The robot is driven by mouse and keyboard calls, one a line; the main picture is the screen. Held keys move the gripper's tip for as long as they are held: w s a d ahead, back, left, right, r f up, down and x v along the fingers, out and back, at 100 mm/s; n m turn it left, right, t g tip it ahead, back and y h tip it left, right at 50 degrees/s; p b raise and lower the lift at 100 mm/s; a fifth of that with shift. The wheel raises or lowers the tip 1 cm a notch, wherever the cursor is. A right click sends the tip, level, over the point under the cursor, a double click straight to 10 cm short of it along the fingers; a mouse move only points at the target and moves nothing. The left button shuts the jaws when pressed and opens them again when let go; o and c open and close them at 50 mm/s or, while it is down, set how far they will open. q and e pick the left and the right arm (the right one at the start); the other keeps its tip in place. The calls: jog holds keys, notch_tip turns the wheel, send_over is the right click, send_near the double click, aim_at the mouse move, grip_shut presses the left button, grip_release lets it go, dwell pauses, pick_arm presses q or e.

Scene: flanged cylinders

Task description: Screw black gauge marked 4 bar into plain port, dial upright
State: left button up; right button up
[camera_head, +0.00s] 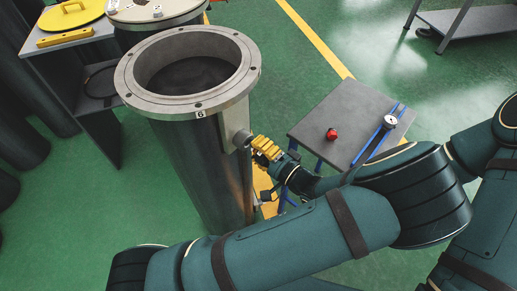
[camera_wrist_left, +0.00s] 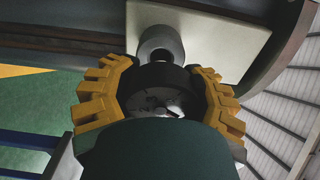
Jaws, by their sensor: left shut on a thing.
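My left gripper (camera_head: 258,148) has yellow, toothed fingers and is at the side of the large flanged cylinder (camera_head: 205,170), beside a grey port (camera_head: 242,138). In the left wrist view its fingers (camera_wrist_left: 160,98) are shut on a round black gauge (camera_wrist_left: 155,78). Part of the dial shows, but its marking and upright direction cannot be read. The gauge's neck is lined up with a grey round port (camera_wrist_left: 161,43) on a pale plate (camera_wrist_left: 215,35) and appears to meet it; thread engagement is hidden. The gauge is hidden in the head view. My right gripper is not in view.
A small grey table (camera_head: 345,112) at right holds a red part (camera_head: 332,134), a white-faced gauge (camera_head: 390,121) and a blue two-legged tool (camera_head: 372,143). A bench (camera_head: 90,60) at upper left bears a yellow disc (camera_head: 70,14) and a yellow bar (camera_head: 64,37).

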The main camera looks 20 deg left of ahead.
pick_arm(q)
jog(key=shift+x, duration=1.45)
dwell(0.6)
jog(key=shift+s+d+b, duration=0.15)
jog(key=shift+d+b, duration=0.1)
jog(key=shift+b, duration=0.1)
dwell(0.5)
jog(key=shift+a+r, duration=0.1)
jog(key=shift+a, duration=0.15)
dwell(1.9)
jog(key=shift+d, duration=0.25)
jog(key=shift+v, duration=2.35)
